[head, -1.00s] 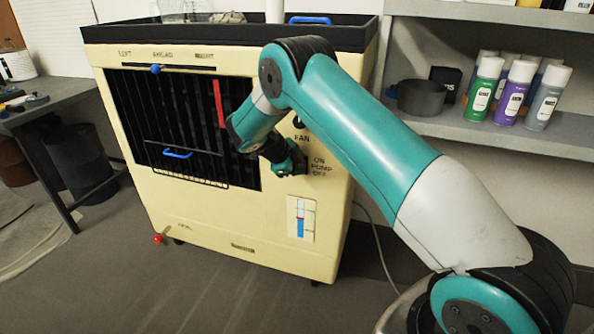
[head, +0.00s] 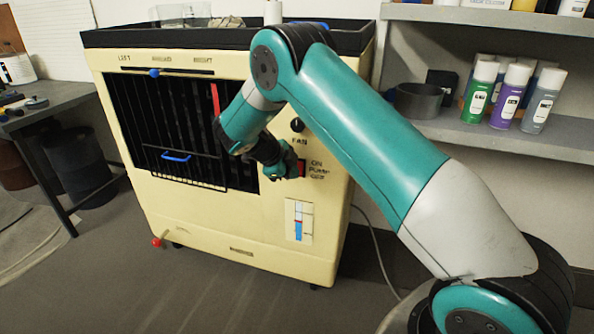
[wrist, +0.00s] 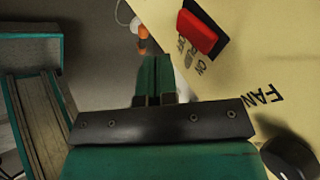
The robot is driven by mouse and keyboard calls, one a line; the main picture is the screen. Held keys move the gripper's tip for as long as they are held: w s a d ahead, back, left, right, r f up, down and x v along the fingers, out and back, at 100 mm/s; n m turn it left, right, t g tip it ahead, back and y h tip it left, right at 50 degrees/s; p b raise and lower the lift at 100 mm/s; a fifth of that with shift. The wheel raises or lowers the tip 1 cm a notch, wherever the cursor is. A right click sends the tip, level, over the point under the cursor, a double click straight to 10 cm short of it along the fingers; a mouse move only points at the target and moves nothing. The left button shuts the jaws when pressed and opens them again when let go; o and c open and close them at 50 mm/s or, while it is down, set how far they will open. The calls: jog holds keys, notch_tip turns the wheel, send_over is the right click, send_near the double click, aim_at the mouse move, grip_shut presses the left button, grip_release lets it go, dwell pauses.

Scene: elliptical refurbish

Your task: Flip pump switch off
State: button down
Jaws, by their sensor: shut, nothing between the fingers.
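The pump switch is a red rocker in a black frame on the cream front panel of the cooler. In the head view the switch (head: 301,168) shows just right of my gripper, beside the ON, PUMP and OFF lettering. In the wrist view the switch (wrist: 201,31) is at the upper right, with its red face raised toward the OFF side. My gripper (head: 290,170) is shut and empty, close to the panel. In the wrist view its fingertips (wrist: 155,62) lie left of the switch and apart from it.
The black fan knob (head: 297,125) sits above the switch. A barred grille with a blue handle (head: 177,156) is on the left, and a water level gauge (head: 299,221) is below. A shelf (head: 500,140) with spray cans stands at the right.

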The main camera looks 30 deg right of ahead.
jog(key=p+v, duration=0.1)
jog(key=v, duration=0.9)
jog(key=shift+w, duration=0.15)
jog(key=shift+r, duration=0.1)
jog(key=s+a+r+n+t+y, duration=0.1)
jog(key=s+a+r+n+y, duration=0.35)
jog(key=n, duration=0.45)
jog(key=s+a+r+n+y, duration=0.2)
jog(key=s+a+r+n, duration=0.25)
jog(key=s+n, duration=0.35)
jog(key=s+a+r+n+y, duration=0.1)
jog(key=s+a+n, duration=0.2)
jog(key=s+n, duration=0.3)
jog(key=s+a+n+g+y, duration=0.1)
jog(key=s+a+n+y, duration=0.1)
jog(key=s+n, duration=0.3)
jog(key=s+a+r+n+y, duration=0.1)
jog(key=s+n, duration=0.5)
jog(key=s, duration=0.6)
jog(key=a+y, duration=0.1)
jog(key=a, duration=0.1)
jog(key=shift+a+r+n, duration=0.3)
jog(key=shift+r, duration=0.05)
